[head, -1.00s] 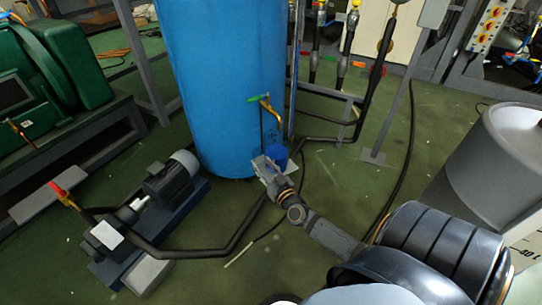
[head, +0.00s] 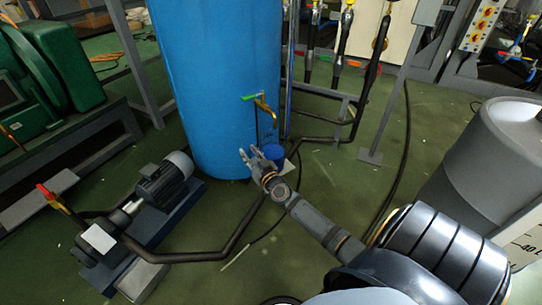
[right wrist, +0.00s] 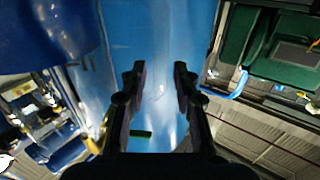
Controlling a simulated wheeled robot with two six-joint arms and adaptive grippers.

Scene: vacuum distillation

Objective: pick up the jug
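The blue jug (head: 274,153) stands low under the brass tap (head: 264,106) of the big blue tank (head: 218,80). In the head view its lower part is partly hidden by my right arm. My right gripper (head: 247,153) is just left of the jug, its fingers spread and empty. In the right wrist view my right gripper (right wrist: 159,70) shows two parted fingers with only the blue tank beyond them. A dark blue rounded body, seemingly the jug (right wrist: 60,28), is at the upper left there, outside the fingers. My left gripper is not in view.
A pump (head: 165,182) with a dark pipe stands on the floor to the left. Pipes and a post (head: 385,120) rise behind the jug at the right. A grey drum (head: 470,165) stands at the far right. Green floor is open between them.

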